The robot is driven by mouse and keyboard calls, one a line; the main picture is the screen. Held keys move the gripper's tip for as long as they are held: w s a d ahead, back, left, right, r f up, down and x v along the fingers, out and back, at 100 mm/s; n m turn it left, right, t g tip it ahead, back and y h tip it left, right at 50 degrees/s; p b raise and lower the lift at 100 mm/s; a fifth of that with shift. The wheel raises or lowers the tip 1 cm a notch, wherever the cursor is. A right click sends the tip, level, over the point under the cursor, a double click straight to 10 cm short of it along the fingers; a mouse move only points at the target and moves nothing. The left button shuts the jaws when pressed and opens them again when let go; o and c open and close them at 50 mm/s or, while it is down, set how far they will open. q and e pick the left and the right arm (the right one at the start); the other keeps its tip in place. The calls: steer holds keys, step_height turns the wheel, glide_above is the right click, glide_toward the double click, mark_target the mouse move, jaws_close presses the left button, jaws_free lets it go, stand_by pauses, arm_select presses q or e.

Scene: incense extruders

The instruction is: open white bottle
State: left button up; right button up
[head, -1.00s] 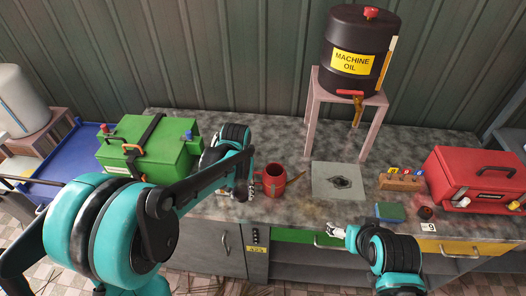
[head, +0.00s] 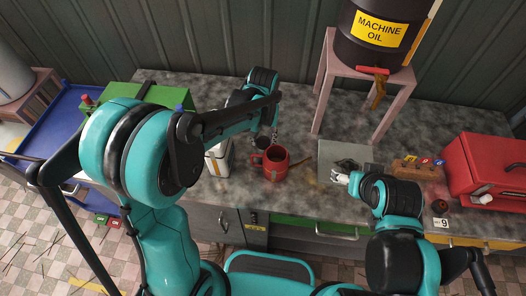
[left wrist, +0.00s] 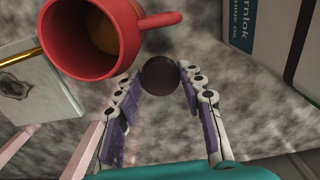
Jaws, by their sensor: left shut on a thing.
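A white bottle (head: 217,163) with an orange mark stands on the bench, partly behind my left arm. In the left wrist view a container with "MACHINE OIL" lettering (left wrist: 278,45) stands at the right; it appears to be this bottle. My left gripper (head: 268,138) is right of the bottle, above the bench and just behind the red mug. It is shut on a dark round cap (left wrist: 160,75), held between both fingertips and apart from the bottle. My right gripper (head: 340,178) is over the bench near the grey plate; its finger opening is too small to judge.
The red mug (head: 273,165) stands close to my left gripper. A pink stand (head: 365,72) carries the machine oil drum (head: 378,33). A grey plate (head: 345,150), wooden block (head: 418,170) and red toolbox (head: 489,168) are to the right; a green box (head: 128,97) is left.

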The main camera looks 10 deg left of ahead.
arm_select(q)
step_height(320, 180, down, 7)
steer(key=shift+r+b, duration=0.2)
steer(key=shift+b, duration=0.65)
steer(key=shift+r, duration=0.1)
steer(key=shift+f, duration=0.2)
steer(key=o, duration=1.3)
steer(key=shift+r, duration=0.15)
